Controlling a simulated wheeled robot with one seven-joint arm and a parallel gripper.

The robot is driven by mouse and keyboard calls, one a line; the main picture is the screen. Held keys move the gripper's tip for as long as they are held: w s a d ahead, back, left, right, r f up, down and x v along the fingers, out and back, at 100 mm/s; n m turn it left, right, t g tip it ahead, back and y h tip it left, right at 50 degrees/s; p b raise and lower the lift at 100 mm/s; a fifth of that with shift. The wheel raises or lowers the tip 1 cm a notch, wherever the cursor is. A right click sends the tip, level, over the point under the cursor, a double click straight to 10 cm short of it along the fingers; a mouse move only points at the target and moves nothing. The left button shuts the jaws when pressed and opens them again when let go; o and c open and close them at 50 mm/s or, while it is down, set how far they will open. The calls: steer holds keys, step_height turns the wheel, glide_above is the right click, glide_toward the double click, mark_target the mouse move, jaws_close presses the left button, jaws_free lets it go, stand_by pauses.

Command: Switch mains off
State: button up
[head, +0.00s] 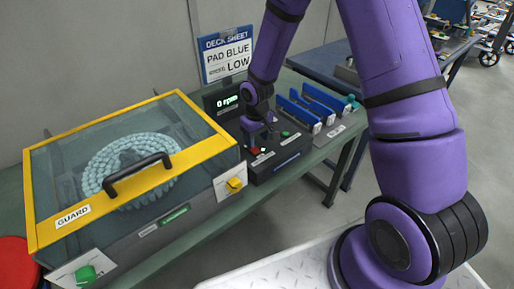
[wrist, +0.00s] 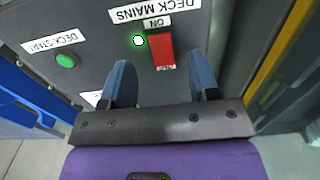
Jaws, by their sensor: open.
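The deck mains switch (wrist: 162,50) is a red rocker on a dark grey panel (wrist: 100,30), with an "ON" label and a "DECK MAINS" label beside it. A lit green lamp (wrist: 138,41) is next to the switch. My gripper (wrist: 164,75) is open in the wrist view, its two blue fingers apart with nothing between them, pointing at the panel near the red switch. In the head view my gripper (head: 258,130) is over the control box (head: 278,160), close to the red switch (head: 255,150); the fingertips are partly hidden there.
A green deck start button (wrist: 66,60) is on the same panel. A yellow-framed guard box (head: 130,150) stands left of the control box. A display (head: 228,100) reads 0 rpm. Blue pads (head: 305,110) stand in a rack at right. A sign (head: 226,55) stands behind.

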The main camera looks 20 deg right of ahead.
mark_target(257, 151)
steer(key=shift+f, duration=2.3)
steer(key=c, duration=0.9)
steer(key=shift+w+a+r+g+h, duration=0.1)
steer(key=shift+w+g+h, duration=0.1)
steer(key=shift+g, duration=0.45)
steer(key=shift+w+r+g+h, duration=0.1)
steer(key=shift+w+g+h, duration=0.1)
steer(key=shift+g, duration=0.45)
steer(key=shift+s, duration=0.1)
steer(key=o, duration=0.9)
steer(key=shift+r, duration=0.1)
